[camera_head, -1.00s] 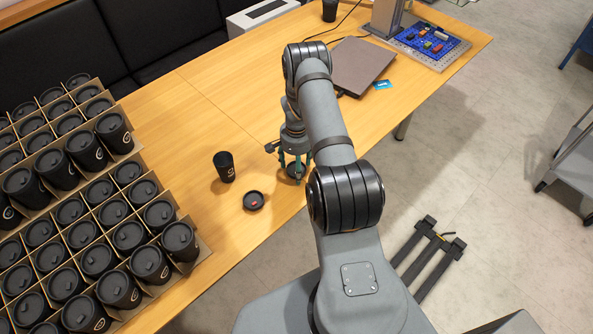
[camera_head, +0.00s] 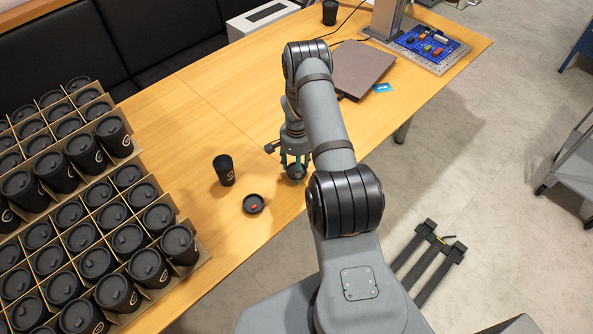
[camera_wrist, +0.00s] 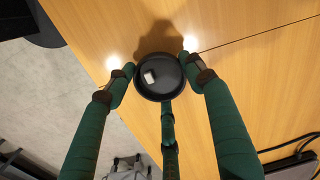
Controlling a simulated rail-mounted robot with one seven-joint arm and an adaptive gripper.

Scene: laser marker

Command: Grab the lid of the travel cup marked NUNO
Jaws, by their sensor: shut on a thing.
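My gripper (camera_head: 295,170) is at the front edge of the wooden table. Its green fingers are shut around a round black lid (camera_wrist: 166,72) with a small white patch on top, clearest in the wrist view. Whether it still rests on the table is hard to tell. An open black travel cup (camera_head: 224,171) stands upright to the left of my gripper; its mark is too small to read. A second black lid (camera_head: 253,203) with a red spot lies on the table in front of that cup, apart from my gripper.
Cardboard dividers hold many lidded black cups (camera_head: 85,151) at the left. A closed laptop (camera_head: 359,68), a blue card (camera_head: 382,88) and a blue tray (camera_head: 432,47) of small parts lie farther back.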

